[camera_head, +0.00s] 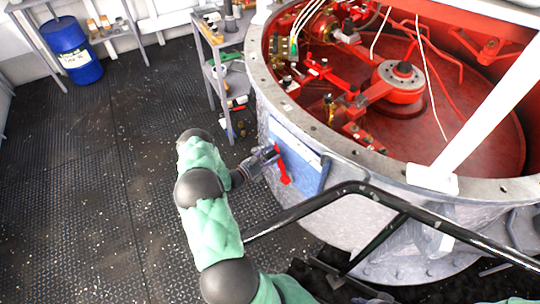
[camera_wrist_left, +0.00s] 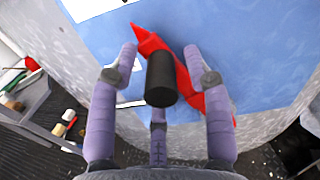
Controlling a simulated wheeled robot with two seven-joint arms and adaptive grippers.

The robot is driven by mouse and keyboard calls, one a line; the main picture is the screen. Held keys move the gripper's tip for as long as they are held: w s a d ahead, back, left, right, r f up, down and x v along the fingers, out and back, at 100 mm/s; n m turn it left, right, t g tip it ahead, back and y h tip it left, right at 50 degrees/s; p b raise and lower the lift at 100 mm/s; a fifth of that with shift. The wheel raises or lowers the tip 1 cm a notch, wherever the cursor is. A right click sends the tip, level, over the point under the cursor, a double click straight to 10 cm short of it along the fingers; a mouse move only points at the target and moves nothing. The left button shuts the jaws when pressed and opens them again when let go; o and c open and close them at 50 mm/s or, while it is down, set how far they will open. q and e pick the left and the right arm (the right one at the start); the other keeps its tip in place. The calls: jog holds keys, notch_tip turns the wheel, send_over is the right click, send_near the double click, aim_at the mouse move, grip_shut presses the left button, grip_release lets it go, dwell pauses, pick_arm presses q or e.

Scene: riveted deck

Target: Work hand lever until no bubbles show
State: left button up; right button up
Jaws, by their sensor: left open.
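The hand lever (camera_head: 282,167) is red and sits on a blue panel (camera_head: 297,150) on the side of the big round housing. In the left wrist view the red lever (camera_wrist_left: 150,42) slants across the blue panel, and its black grip (camera_wrist_left: 161,80) points toward the camera. My left gripper (camera_head: 268,155) is at the lever. In the left wrist view its fingers (camera_wrist_left: 160,62) are spread apart on both sides of the black grip, with gaps visible. I cannot make out any bubbles. My right gripper does not show.
A black tubular railing (camera_head: 385,200) crosses in front of the round grey housing (camera_head: 262,80), which is open on top with red machinery inside. A shelf cart (camera_head: 212,52) stands behind my left arm. A blue drum (camera_head: 75,50) stands back left. The floor at left is clear.

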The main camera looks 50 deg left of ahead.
pick_arm(q)
jog(key=shift+s, duration=0.1)
jog(key=s, duration=1.1)
jog(key=shift+s+a, duration=0.35)
jog(key=shift+s, duration=0.05)
